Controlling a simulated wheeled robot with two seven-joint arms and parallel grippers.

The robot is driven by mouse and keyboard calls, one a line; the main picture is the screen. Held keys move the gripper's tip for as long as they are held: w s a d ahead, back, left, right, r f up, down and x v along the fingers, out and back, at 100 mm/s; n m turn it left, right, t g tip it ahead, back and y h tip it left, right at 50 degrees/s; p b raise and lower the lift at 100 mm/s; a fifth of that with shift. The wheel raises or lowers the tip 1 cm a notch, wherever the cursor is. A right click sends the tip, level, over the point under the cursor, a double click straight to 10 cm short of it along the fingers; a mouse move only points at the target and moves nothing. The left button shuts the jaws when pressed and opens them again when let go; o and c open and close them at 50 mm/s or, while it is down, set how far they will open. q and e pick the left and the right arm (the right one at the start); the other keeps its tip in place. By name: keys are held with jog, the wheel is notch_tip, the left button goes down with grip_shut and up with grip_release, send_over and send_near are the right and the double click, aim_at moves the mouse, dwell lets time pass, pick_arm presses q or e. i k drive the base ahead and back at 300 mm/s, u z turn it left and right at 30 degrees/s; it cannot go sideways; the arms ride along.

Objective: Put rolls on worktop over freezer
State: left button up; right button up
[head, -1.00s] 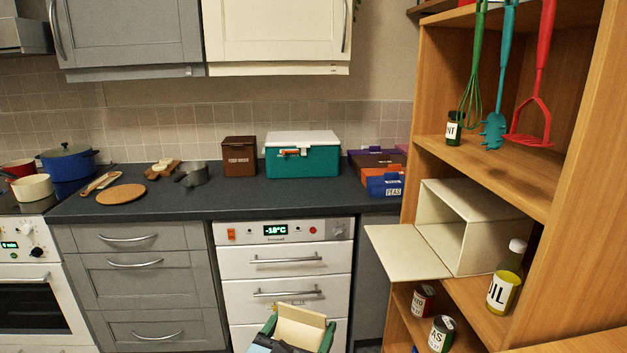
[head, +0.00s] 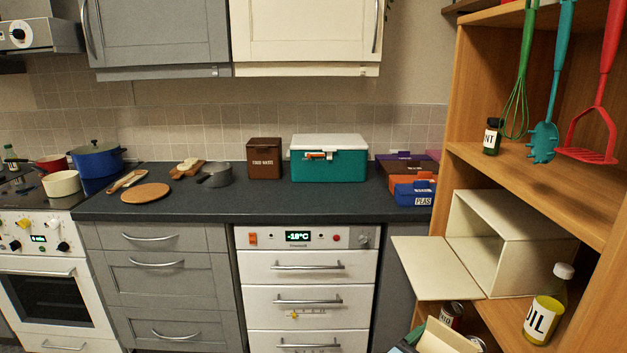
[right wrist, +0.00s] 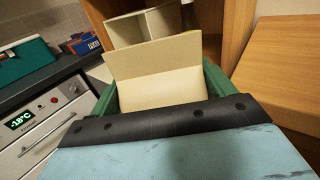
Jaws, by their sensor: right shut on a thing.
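My right gripper (right wrist: 162,88) is shut on a cream carton (right wrist: 160,62), with a green finger on each side of it in the right wrist view. A flat cream panel of the carton stands up at its far side. In the head view the carton (head: 445,337) shows at the bottom edge, partly cut off, in front of the shelf unit. I see no label and cannot tell what is inside. The white freezer (head: 308,267) with a -18°C display stands under the dark worktop (head: 270,205). My left gripper is not in view.
A teal cool box (head: 327,165), a brown food waste box (head: 264,158) and packets including peas (head: 413,192) stand along the back of the worktop. Its front strip over the freezer is clear. An open cream bin (head: 475,255) and its lowered flap jut from the wooden shelves (head: 540,170).

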aim_at(359, 202)
jog(key=i, duration=1.2)
